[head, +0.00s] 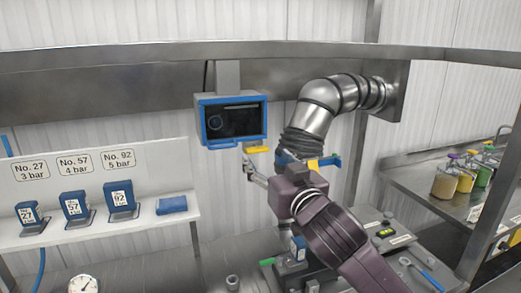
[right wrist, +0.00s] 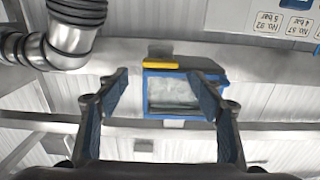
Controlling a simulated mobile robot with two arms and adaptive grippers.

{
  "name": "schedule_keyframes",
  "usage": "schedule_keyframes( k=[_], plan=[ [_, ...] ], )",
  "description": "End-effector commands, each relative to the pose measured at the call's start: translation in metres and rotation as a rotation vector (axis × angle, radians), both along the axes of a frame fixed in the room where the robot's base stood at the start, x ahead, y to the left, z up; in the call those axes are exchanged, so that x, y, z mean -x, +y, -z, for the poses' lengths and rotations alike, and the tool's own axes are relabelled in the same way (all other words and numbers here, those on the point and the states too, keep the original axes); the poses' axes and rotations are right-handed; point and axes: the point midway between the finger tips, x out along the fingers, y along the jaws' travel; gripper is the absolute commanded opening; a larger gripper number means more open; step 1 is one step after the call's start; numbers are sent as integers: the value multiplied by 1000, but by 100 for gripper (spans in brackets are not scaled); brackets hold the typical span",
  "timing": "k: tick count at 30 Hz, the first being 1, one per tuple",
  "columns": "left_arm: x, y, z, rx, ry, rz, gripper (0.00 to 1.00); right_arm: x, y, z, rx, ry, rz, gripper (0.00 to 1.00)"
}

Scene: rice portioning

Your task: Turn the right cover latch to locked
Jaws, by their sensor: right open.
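A blue-framed box (head: 232,119) with a dark window hangs from the overhead rail. A yellow bar (head: 258,149) sits under its lower right side; I cannot tell for sure whether this is the right cover latch or how it is turned. My right gripper (head: 262,167) is close below the yellow bar. In the right wrist view my right gripper (right wrist: 155,70) is open and empty. The box (right wrist: 182,92) and the yellow bar (right wrist: 147,66) show beyond its fingers, upside down, apparently without contact. My left gripper is not in view.
A steel duct (head: 325,98) with dark bellows comes down right of the box. A blue and yellow part (head: 328,162) shows beside my right wrist. Blue numbered blocks (head: 73,206) stand on the left shelf. Jars (head: 445,182) stand on the right shelf. A dial (head: 83,284) is at lower left.

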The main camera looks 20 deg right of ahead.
Motion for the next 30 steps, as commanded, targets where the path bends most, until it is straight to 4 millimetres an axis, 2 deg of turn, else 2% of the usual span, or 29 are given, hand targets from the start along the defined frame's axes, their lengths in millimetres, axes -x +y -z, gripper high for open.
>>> schedule_keyframes(
  k=[3,9,15,22,30],
  plan=[
    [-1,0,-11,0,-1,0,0,-19,0,-3,0,3,2,61],
    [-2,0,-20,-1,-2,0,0,-42,1,-2,-1,1,1,61],
    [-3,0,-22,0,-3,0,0,-51,2,0,0,1,0,61],
    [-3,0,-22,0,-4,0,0,-51,2,0,0,1,0,61],
    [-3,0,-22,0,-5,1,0,-51,2,0,0,1,1,31]
  ],
)
